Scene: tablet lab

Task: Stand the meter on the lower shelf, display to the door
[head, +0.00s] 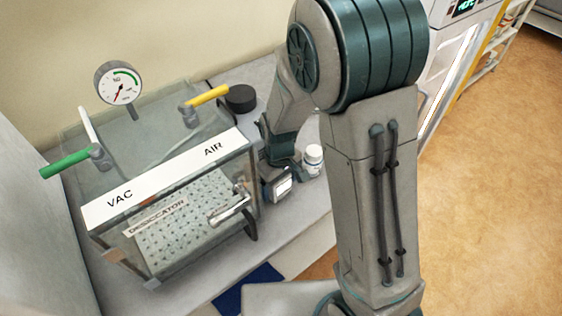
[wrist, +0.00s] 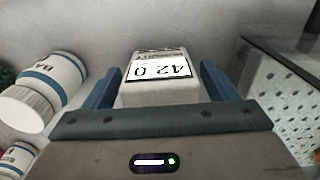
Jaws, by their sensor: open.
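The meter (head: 277,185) is a small pale box with a lit display, standing on the bench to the right of the desiccator (head: 168,180). In the wrist view the meter (wrist: 160,92) sits between the two blue fingers of my gripper (wrist: 161,70), and its display reads 42.0 upside down. My gripper (head: 282,158) is open around it; I cannot tell whether either finger touches it. The desiccator is a clear box with a perforated shelf (head: 180,225) inside and a metal door handle (head: 230,208) on its front. The door looks shut.
A white bottle (head: 313,160) stands close beside my gripper; larger bottles (wrist: 52,85) show at left in the wrist view. A black round object (head: 241,98) lies behind. Green (head: 66,163) and yellow (head: 208,95) valve handles and a gauge (head: 118,82) top the desiccator.

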